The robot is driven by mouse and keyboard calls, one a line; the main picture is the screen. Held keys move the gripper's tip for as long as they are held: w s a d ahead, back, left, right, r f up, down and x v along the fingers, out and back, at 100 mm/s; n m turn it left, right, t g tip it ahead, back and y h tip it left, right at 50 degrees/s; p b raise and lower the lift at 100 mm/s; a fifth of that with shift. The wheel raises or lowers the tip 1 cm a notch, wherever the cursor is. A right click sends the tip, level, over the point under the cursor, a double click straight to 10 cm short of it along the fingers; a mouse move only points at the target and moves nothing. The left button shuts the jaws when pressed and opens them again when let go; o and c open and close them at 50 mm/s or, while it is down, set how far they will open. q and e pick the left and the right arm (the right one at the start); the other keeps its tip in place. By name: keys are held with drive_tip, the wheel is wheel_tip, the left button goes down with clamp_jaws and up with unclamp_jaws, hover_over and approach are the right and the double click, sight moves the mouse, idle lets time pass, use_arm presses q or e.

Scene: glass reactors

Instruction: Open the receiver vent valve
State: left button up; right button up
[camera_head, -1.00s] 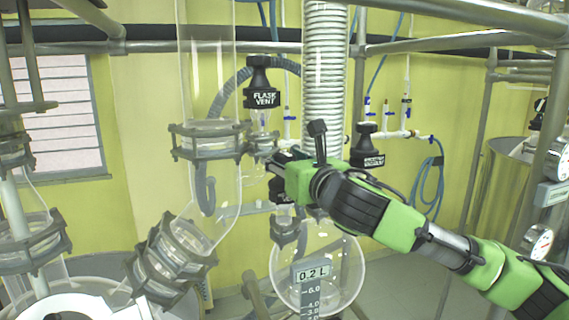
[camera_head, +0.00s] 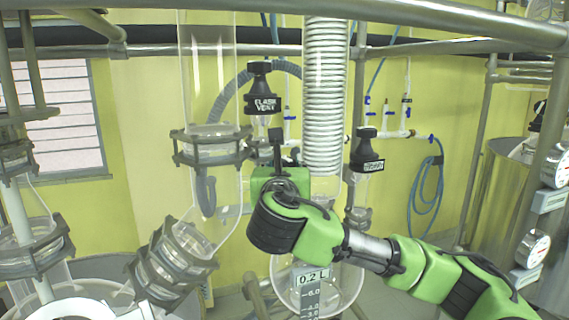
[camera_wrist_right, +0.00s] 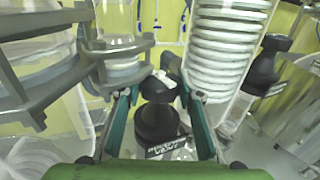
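The label's lower word looks like VENT; the upper word is blurred. My right gripper (camera_wrist_right: 161,95) is open, with one finger on each side of this knob and a visible gap on both sides. My left gripper is not in view.
A black FLASK VENT knob (camera_head: 261,95) sits above my right gripper. Another black knob (camera_head: 366,150) is to its right. A glass column (camera_head: 210,80) and a coiled condenser (camera_head: 324,90) stand close on either side. A metal rail (camera_head: 400,28) crosses above.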

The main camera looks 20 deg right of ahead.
drive_tip(key=shift+o, duration=0.2)
drive_tip(key=shift+d+n+t+y, duration=0.15)
drive_tip(key=shift+n+y, duration=0.25)
drive_tip(key=shift+y, duration=0.2)
drive_tip(key=shift+d+n+t+y, duration=0.15)
drive_tip(key=shift+n+y, duration=0.25)
drive_tip(key=shift+y, duration=0.2)
drive_tip(key=n+y, duration=0.2)
drive_tip(key=y, duration=0.2)
drive_tip(key=shift+n, duration=0.3)
drive_tip(key=n+y, duration=0.3)
drive_tip(key=y, duration=0.1)
drive_tip(key=shift+y, duration=0.4)
drive_tip(key=shift+a+n+g+y, duration=0.25)
drive_tip(key=shift+n+g+y, duration=0.3)
drive_tip(key=shift+y, duration=0.35)
drive_tip(key=o, duration=0.9)
drive_tip(key=shift+v, duration=4.05)
